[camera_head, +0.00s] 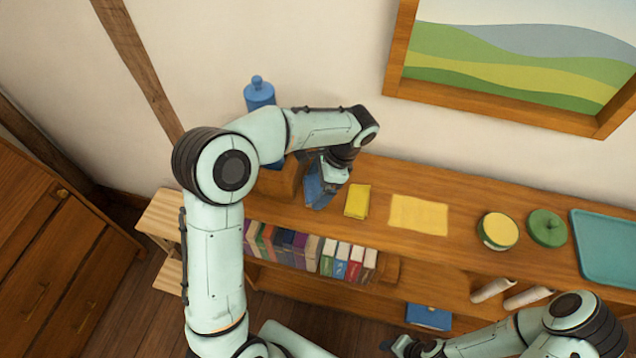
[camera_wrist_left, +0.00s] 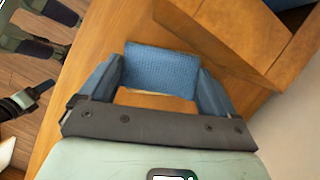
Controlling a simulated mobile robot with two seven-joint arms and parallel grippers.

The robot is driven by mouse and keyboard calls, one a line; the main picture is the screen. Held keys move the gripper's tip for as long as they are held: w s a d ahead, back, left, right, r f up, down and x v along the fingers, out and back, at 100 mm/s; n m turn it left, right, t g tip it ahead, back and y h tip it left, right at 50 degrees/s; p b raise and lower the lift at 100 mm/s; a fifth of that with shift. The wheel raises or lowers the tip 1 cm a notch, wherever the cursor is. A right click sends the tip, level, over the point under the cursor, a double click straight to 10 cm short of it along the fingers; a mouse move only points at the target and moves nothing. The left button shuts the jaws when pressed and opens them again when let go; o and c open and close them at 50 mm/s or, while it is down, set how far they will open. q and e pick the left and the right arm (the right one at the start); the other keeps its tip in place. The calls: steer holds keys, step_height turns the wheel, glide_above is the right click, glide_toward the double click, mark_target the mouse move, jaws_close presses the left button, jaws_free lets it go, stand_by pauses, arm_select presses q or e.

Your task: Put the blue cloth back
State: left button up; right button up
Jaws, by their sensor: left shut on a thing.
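The blue cloth (camera_wrist_left: 160,68) is a folded, finely textured piece. In the left wrist view it spans the gap between the two blue fingers of my left gripper (camera_wrist_left: 158,88), which is shut on it. In the head view my left gripper (camera_head: 320,188) points down over the shelf top, beside a wooden box and left of a folded yellow cloth (camera_head: 357,201). There the arm and the blue fingers make the cloth hard to tell apart. My right gripper (camera_head: 405,346) is only partly in view at the bottom edge, and its jaws are not clear.
The wooden shelf top (camera_head: 460,238) holds a flat pale-yellow square (camera_head: 419,215), a yellow-lidded round tin (camera_head: 498,231), a green round object (camera_head: 547,228) and a teal tray (camera_head: 607,248). A blue bottle (camera_head: 259,93) stands behind my left arm. Books (camera_head: 310,252) fill the level below.

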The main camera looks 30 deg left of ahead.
arm_select(q)
steer(key=shift+f, duration=0.2)
steer(key=o, duration=0.6)
steer(key=shift+o, duration=0.2)
steer(key=shift+r, duration=0.15)
steer(key=shift+w+d+r, duration=0.1)
steer(key=shift+r, duration=0.25)
steer(key=p+v, duration=0.1)
steer(key=v, duration=1)
steer(key=shift+r, duration=0.2)
arm_select(e)
steer(key=shift+w+r, duration=1)
steer(key=shift+w, duration=0.2)
